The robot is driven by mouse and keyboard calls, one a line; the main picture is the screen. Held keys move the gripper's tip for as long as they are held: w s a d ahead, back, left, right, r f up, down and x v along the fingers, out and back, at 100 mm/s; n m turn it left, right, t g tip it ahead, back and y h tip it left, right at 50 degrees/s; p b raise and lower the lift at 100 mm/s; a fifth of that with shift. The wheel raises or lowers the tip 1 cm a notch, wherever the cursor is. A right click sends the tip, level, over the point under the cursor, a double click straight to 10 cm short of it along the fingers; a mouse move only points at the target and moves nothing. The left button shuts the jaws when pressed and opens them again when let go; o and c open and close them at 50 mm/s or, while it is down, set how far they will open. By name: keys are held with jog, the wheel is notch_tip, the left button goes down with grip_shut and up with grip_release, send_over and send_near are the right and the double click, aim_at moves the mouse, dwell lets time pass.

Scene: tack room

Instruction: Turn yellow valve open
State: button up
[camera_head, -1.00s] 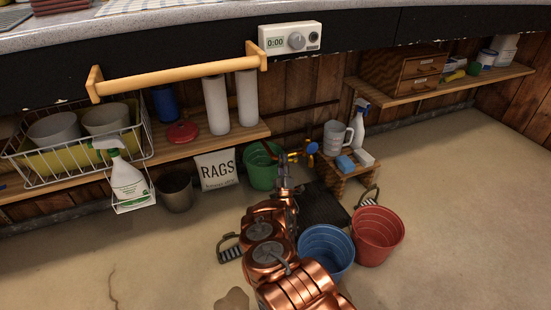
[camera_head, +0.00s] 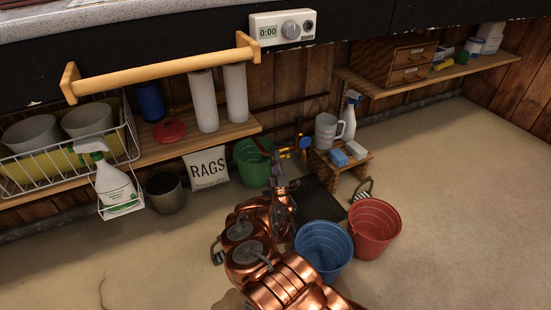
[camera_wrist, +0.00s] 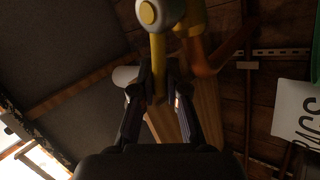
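The yellow valve lever (camera_wrist: 157,52) hangs down from a pale round hub (camera_wrist: 148,12) at the top of the wrist view. Its lower end is between the fingers of my gripper (camera_wrist: 161,82). The fingers are close around it, but I cannot tell whether both touch it. In the head view the yellow valve (camera_head: 285,153) is a small patch by the wall, beside a blue handle (camera_head: 304,143). My gripper (camera_head: 277,160) reaches up to it there, and my arm hides part of the area.
A green bucket (camera_head: 250,162) stands left of the valve. Blue (camera_head: 324,250) and red (camera_head: 374,228) buckets stand on the floor near my arm. A wooden rail (camera_head: 165,69) is above left.

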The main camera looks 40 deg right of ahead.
jog(key=o, duration=0.5)
jog(key=shift+c, duration=0.2)
jog(key=shift+c, duration=0.2)
